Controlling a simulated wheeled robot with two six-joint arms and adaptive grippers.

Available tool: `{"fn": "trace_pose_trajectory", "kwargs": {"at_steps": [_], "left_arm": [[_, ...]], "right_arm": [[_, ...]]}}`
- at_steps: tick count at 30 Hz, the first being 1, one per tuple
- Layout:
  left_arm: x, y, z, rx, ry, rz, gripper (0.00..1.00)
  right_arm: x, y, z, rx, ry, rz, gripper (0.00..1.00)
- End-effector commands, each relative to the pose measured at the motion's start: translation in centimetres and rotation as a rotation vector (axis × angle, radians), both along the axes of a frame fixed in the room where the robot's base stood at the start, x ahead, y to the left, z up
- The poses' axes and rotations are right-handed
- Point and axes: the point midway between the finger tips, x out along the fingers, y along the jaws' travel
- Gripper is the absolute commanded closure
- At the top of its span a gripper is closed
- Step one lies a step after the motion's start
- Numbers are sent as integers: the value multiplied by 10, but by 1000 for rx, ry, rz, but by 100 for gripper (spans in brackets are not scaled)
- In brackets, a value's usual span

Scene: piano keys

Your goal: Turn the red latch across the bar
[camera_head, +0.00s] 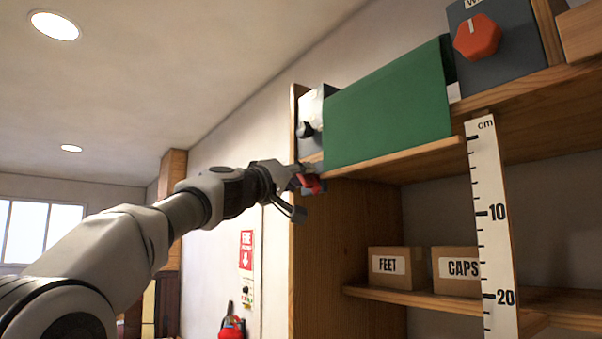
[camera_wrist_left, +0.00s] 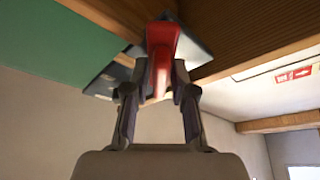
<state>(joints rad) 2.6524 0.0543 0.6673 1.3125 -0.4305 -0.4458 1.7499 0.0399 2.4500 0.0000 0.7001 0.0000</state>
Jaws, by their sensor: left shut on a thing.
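The red latch (camera_head: 310,182) is at the left end of the shelf, at the edge of the wooden side panel. It also shows in the left wrist view (camera_wrist_left: 162,42), between my fingers, in front of a dark plate (camera_wrist_left: 110,78). My left gripper (camera_head: 300,180) is shut on the red latch; its fingers (camera_wrist_left: 158,85) lie on either side of it. I cannot clearly make out the bar in either view. My right gripper is in neither view.
A green panel (camera_head: 390,110) stands on the upper shelf just right of the latch. A grey box with a red knob (camera_head: 477,37) is farther right. A ruler (camera_head: 490,220) hangs down the front. Small FEET (camera_head: 396,283) and CAPS (camera_head: 455,286) boxes sit below. Left of the shelf is open.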

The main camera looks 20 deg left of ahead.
Motion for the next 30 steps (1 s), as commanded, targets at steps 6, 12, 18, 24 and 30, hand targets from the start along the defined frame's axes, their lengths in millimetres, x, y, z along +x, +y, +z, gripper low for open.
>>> {"fn": "trace_pose_trajectory", "kwargs": {"at_steps": [6, 12, 18, 24, 30], "left_arm": [[0, 0, 3, -135, 108, 1, 100], [1, 1, 0, -281, 223, 1, 100], [1, 1, -2, -424, 333, 2, 100], [2, 1, -3, -544, 427, 1, 100], [2, 1, -4, -628, 492, 0, 100]], "right_arm": [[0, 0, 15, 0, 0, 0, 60], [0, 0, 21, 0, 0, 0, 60], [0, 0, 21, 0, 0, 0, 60], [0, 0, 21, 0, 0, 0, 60], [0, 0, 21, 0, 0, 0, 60]]}}
